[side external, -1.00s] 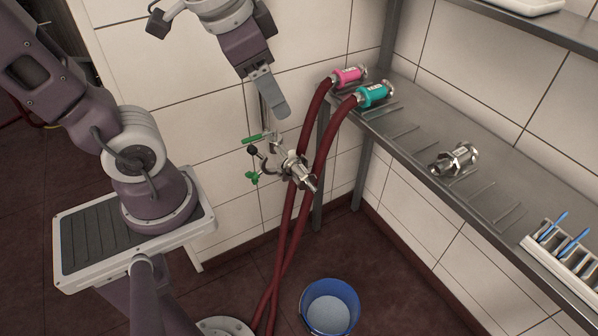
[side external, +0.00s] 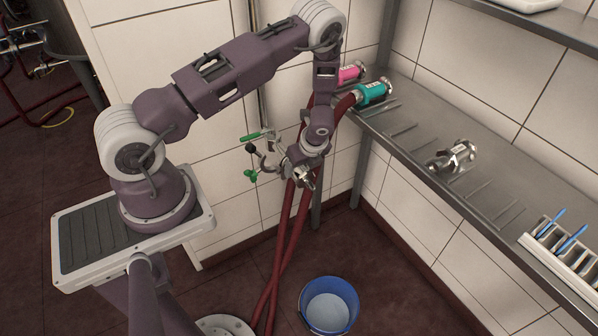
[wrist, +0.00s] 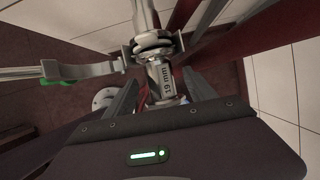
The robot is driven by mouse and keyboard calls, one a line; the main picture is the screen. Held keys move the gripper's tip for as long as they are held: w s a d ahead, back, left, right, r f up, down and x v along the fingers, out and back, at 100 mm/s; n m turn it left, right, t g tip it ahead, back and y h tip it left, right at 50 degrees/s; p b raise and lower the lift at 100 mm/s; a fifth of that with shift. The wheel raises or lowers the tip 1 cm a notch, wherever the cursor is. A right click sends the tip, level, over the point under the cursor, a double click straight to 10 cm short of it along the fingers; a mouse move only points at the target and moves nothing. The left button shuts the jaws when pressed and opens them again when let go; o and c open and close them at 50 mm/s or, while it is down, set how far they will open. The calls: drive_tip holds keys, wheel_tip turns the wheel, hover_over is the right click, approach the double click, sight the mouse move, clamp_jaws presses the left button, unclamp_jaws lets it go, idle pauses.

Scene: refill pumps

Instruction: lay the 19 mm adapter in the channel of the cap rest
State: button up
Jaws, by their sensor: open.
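The metal adapter marked 19 mm (wrist: 165,82) shows in the wrist view, standing between the two fingers of my gripper (wrist: 160,98). The fingers are apart, one on each side of it. The adapter's far end meets a metal collar or clamp (wrist: 152,46) on a pipe. In the side external view, my gripper (side external: 303,172) is down at this fitting, and my wrist hides most of the adapter. I cannot tell for sure which thing is the cap rest. A shiny metal piece (side external: 455,158) lies on the steel shelf at right.
The steel shelf (side external: 420,170) has several raised bars with free room between them. Pink (side external: 351,73) and teal (side external: 371,93) hose ends lie at its far end. Dark red hoses hang beside my gripper. A white rack (side external: 566,262) holds blue tools. A blue bucket (side external: 329,283) stands below.

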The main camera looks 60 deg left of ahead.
drive_tip(key=x, duration=0.2)
drive_tip(key=shift+a+f, duration=0.2)
drive_tip(key=shift+f, duration=0.15)
clamp_jaws()
